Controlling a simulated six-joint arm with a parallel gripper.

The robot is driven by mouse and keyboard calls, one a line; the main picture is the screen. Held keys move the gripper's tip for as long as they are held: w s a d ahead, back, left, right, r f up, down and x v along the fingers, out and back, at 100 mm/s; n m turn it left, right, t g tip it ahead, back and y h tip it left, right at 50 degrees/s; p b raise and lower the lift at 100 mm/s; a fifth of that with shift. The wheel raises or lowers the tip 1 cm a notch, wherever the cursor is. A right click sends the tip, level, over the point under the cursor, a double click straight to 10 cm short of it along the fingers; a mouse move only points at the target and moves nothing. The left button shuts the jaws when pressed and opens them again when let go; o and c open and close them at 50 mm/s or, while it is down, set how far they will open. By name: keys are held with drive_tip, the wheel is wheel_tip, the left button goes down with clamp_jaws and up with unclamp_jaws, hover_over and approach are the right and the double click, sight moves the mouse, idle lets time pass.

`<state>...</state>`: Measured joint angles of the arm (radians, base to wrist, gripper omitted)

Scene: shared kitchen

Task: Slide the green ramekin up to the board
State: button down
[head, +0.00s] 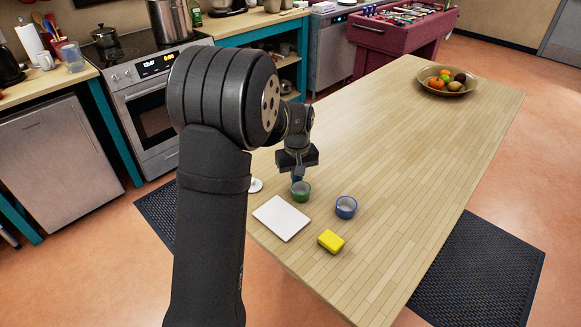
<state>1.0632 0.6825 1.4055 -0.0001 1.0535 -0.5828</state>
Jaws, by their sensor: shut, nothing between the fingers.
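The green ramekin (301,192) stands upright on the wooden table, just beyond the white board (281,218). A small gap seems to separate it from the board's far right edge. My gripper (297,178) points down right at the far side of the ramekin, shut and empty. Its fingertips are partly hidden behind the ramekin's rim, so I cannot tell whether they touch it.
A blue ramekin (346,207) stands to the right of the green one. A yellow sponge-like block (331,241) lies nearer. A small white item (255,185) is partly hidden by my arm. A fruit bowl (447,81) stands at the far end; the table's middle (410,150) is clear.

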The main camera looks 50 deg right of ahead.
drive_tip(key=shift+s+a, duration=0.4)
drive_tip(key=shift+s, duration=0.35)
drive_tip(key=shift+w, duration=0.1)
drive_tip(key=shift+w+d, duration=0.15)
drive_tip(key=shift+w, duration=0.1)
drive_tip(key=w+d, duration=0.1)
drive_tip(key=w+r, duration=0.1)
drive_tip(key=w, duration=0.1)
drive_tip(key=shift+d+r, duration=0.1)
drive_tip(key=shift+d, duration=0.3)
wheel_tip(320, 180, up, 9)
drive_tip(key=shift+a, duration=0.15)
